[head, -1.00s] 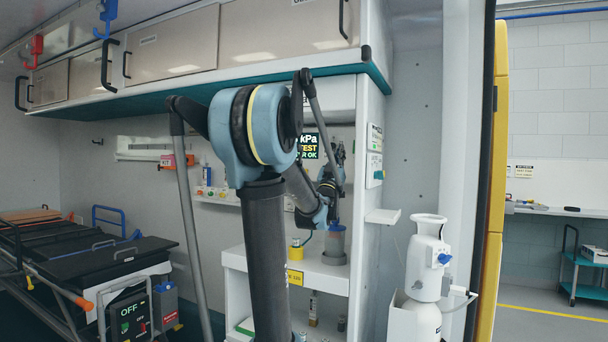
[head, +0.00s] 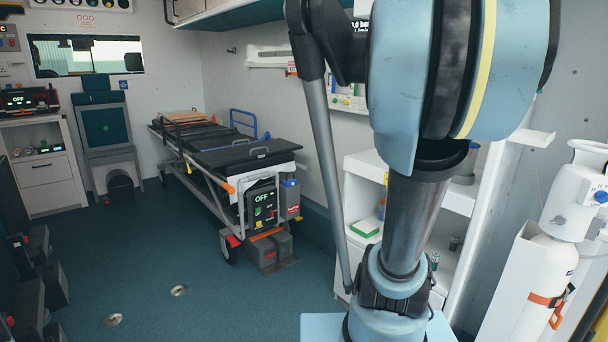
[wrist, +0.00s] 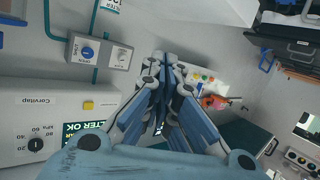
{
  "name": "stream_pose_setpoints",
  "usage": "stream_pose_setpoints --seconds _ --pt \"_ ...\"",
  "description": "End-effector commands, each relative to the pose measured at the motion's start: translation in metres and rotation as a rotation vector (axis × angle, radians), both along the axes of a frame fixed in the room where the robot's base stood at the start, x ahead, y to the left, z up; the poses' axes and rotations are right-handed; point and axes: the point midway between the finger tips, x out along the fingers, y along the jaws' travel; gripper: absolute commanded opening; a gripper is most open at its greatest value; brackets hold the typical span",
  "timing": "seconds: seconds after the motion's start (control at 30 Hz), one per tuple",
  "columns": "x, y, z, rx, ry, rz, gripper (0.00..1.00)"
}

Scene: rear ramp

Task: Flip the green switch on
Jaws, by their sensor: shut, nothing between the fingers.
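A dark control box (head: 263,207) at the near end of the stretcher shows a lit OFF sign in the head view. A small green spot (head: 257,211) sits on its face beside a red one; it may be the green switch, but it is too small to tell its position. My gripper (wrist: 165,62) is shut and empty in the wrist view, its fingers together. It is in front of a wall with a grey box with a blue knob (wrist: 87,52), apart from the stretcher's box. In the head view my arm hides the gripper.
The stretcher (head: 230,150) stands along the far wall. White shelves (head: 358,205) are behind my arm, and a white gas cylinder (head: 535,280) stands at right. Another OFF display (head: 45,98) is at far left. The floor (head: 160,260) before the stretcher is mostly clear.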

Motion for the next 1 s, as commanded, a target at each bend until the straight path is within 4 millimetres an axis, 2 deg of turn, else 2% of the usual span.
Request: stream_pose_setpoints --seconds 0.03,0.2,0.27,0.4,0.5,0.6,0.7,0.83,1.0 --pt "-0.014 0.013 -0.022 0.025 0.068 0.024 0.0" --pt "-0.07 0.06 -0.095 0.11 0.324 0.106 0.0" --pt "-0.094 0.074 -0.12 0.128 0.419 0.128 0.0" --pt "-0.156 0.1 -0.173 0.162 0.644 0.166 0.0" --pt "-0.202 0.113 -0.203 0.174 0.794 0.182 0.0" --pt "-0.24 0.12 -0.225 0.178 0.918 0.189 0.0" --pt "-0.267 0.123 -0.237 0.179 1.003 0.189 0.0" --pt "-0.284 0.124 -0.245 0.177 1.058 0.188 0.0" --pt "-0.287 0.124 -0.246 0.177 1.067 0.188 0.0"
